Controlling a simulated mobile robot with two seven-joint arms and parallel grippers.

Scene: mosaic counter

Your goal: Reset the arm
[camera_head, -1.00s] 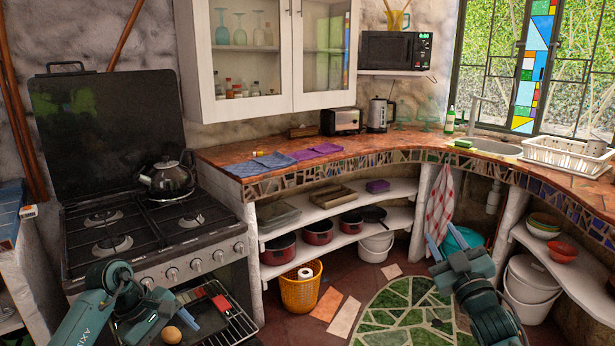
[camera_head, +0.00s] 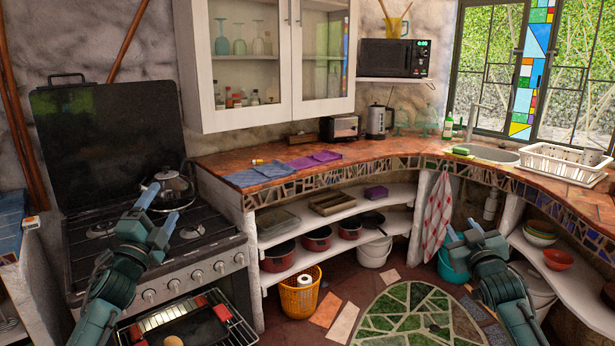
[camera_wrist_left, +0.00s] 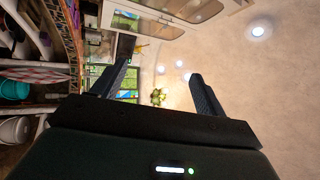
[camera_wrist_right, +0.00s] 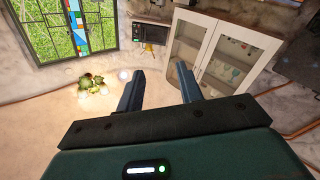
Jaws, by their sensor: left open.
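My left gripper (camera_head: 158,213) is raised over the front of the stove (camera_head: 195,240), in front of the kettle (camera_head: 178,190), and partly covers the kettle. In the left wrist view its two fingers (camera_wrist_left: 160,88) stand apart with nothing between them. My right gripper (camera_head: 460,231) is at the right, in front of the teal bucket (camera_head: 455,265) below the counter. In the right wrist view its fingers (camera_wrist_right: 160,88) are apart and empty. Both wrist cameras look out over the room, toward the wall and ceiling lights.
The oven is open below the left arm, with a dark tray (camera_head: 178,332) on its rack. The curved counter (camera_head: 400,150) holds blue and purple cloths (camera_head: 262,172), a toaster (camera_head: 340,128) and a dish rack (camera_head: 560,160). An orange basket (camera_head: 300,292) stands on the floor.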

